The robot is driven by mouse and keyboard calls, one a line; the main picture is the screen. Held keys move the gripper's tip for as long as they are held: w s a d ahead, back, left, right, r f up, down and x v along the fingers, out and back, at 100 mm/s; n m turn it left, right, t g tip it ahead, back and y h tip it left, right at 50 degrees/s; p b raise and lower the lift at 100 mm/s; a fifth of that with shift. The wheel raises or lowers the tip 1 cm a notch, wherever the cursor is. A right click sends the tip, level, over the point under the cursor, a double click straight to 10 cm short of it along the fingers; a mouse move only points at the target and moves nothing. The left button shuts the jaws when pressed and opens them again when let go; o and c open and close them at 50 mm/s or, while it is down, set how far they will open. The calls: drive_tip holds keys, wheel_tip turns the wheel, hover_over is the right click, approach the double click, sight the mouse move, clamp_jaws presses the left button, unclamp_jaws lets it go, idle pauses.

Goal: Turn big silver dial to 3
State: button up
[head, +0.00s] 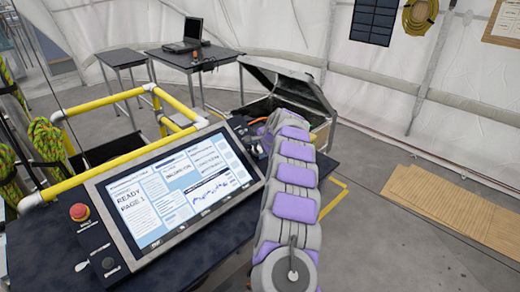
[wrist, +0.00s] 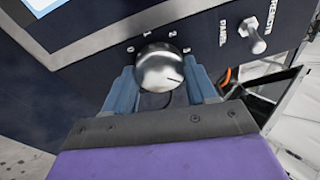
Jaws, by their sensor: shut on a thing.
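The big silver dial (wrist: 158,66) is on the dark panel in the wrist view, with the numbers 0, 1, 2 and 3 printed in an arc above it. My gripper (wrist: 164,82) is shut on the dial, one blue-grey finger on each side. A small dark mark shows on the dial's lower right face; I cannot tell which number the dial is set to. In the head view my arm covers the dial and most of the gripper.
A silver toggle switch (wrist: 253,38) stands right of the dial. The console screen (head: 178,186) reads READY PAGE 1, with a red button (head: 79,212) at its left. Yellow rails (head: 105,100), an open case (head: 290,90) and a table with a laptop (head: 187,45) stand behind.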

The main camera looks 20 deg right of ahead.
drive_tip(key=shift+a+f+n, duration=0.1)
drive_tip(key=shift+a+n, duration=0.05)
drive_tip(key=shift+n, duration=0.15)
drive_tip(key=n+b, duration=0.2)
drive_tip(key=n, duration=0.2)
drive_tip(key=shift+f+y, duration=0.2)
drive_tip(key=shift+y, duration=0.1)
drive_tip(key=n+b, duration=0.1)
drive_tip(key=n, duration=0.2)
drive_tip(key=shift+s, duration=0.1)
drive_tip(key=shift+n+b, duration=0.45)
drive_tip(key=shift+n, duration=0.15)
drive_tip(key=shift+r+t+y, duration=0.1)
drive_tip(key=shift+t+y, duration=0.2)
drive_tip(key=o, duration=1.1)
drive_tip(key=shift+r, duration=0.1)
drive_tip(key=shift+c, duration=0.2)
drive_tip(key=shift+r, duration=0.1)
